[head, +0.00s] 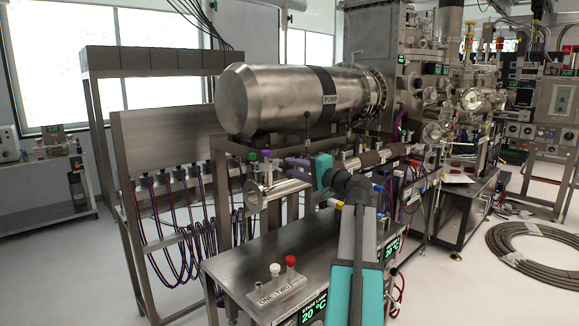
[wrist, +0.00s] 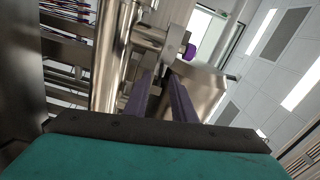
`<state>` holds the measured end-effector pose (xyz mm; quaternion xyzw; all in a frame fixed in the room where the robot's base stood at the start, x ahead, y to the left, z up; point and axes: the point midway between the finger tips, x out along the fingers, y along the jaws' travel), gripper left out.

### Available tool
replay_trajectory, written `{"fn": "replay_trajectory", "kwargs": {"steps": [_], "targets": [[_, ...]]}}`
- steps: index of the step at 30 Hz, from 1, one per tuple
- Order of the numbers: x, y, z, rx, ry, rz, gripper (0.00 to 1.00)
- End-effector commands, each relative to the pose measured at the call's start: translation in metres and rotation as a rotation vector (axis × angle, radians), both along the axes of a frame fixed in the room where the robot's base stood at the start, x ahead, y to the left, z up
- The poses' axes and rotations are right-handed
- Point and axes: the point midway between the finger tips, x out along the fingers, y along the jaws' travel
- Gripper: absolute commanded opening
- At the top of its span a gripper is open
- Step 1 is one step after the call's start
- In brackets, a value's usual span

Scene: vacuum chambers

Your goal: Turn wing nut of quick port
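The quick port (head: 272,189) is a shiny metal fitting with a round flange, left of my gripper in the head view. A small purple knob (head: 266,154) stands above it; a purple knob also shows in the wrist view (wrist: 190,50), beyond my fingers. I cannot tell for sure which part is the wing nut. My gripper (head: 296,164) has a teal body and dark purple fingers pointing left toward the port. In the wrist view, the fingers (wrist: 161,82) are apart, with a gap between them. Grey metal parts of the port lie just beyond the tips; contact cannot be told.
A large steel pump cylinder (head: 290,98) lies above and behind the port. A metal bench (head: 228,268) below holds a plate with a red-topped and a white-topped peg (head: 275,287). Pipes and hanging cables crowd the left and back. A coiled hose (head: 530,252) lies on the floor at right.

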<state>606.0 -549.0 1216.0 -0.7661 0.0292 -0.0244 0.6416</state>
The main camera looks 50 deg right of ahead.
Motion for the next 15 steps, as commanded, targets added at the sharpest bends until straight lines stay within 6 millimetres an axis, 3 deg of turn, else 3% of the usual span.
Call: {"fn": "replay_trajectory", "kwargs": {"steps": [6,15], "targets": [[0.017,-0.001,0.001,-0.001,0.0,0.001,0.23],[0.019,-0.001,0.0,-0.001,0.0,0.0,0.23]]}}
